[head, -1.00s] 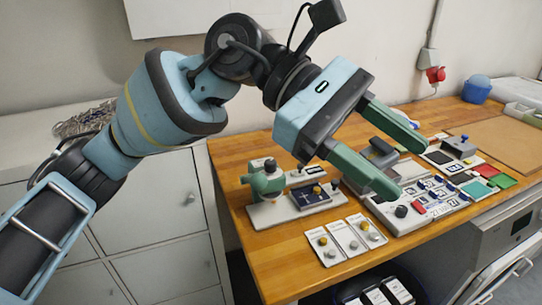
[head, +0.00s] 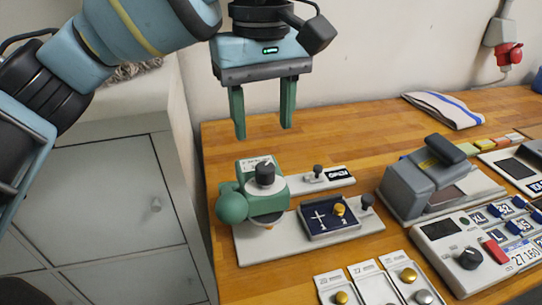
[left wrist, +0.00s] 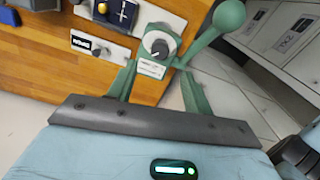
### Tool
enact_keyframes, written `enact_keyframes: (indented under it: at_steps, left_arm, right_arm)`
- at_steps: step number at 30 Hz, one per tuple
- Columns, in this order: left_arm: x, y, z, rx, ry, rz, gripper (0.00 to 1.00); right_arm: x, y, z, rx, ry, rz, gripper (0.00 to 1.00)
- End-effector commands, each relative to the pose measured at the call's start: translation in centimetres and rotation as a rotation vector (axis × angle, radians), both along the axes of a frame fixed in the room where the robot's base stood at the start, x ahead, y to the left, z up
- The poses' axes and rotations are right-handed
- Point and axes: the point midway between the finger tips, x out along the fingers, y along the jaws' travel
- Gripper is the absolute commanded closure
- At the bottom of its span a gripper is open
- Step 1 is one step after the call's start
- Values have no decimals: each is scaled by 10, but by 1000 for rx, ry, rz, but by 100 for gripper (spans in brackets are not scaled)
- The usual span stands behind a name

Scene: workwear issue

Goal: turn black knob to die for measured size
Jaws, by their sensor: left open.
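A green press (head: 262,200) with a round green ball handle (head: 231,208) stands on a grey base at the left of the wooden table. A black knob (head: 265,172) with a pale pointer line sits on top of it. The knob also shows in the left wrist view (left wrist: 158,46), with a small white label (left wrist: 151,68) beside it. My left gripper (head: 262,130) is open and empty, fingers pointing down, above the knob in the head view and apart from it. Another black knob (head: 470,258) is on the grey panel at right. My right gripper is out of view.
A navy tray (head: 330,217) with a brass piece sits right of the press. A grey device (head: 425,178) stands further right. Cards with brass and silver pieces (head: 370,285) lie at the front. The table behind the press is clear.

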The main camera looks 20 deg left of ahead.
Motion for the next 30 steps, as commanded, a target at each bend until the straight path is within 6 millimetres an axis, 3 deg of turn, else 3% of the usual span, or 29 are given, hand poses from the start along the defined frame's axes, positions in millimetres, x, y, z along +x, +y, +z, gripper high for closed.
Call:
enact_keyframes:
  at_steps: [6, 18, 30]
  left_arm:
    - [0, 0, -17, -1, 4, 0, 50]
    - [0, -1, -70, -1, 3, 1, 50]
    - [0, -1, -78, -2, 1, 1, 50]
  right_arm:
    - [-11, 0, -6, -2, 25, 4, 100]
    - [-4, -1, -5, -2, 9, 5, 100]
    - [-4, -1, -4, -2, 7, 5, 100]
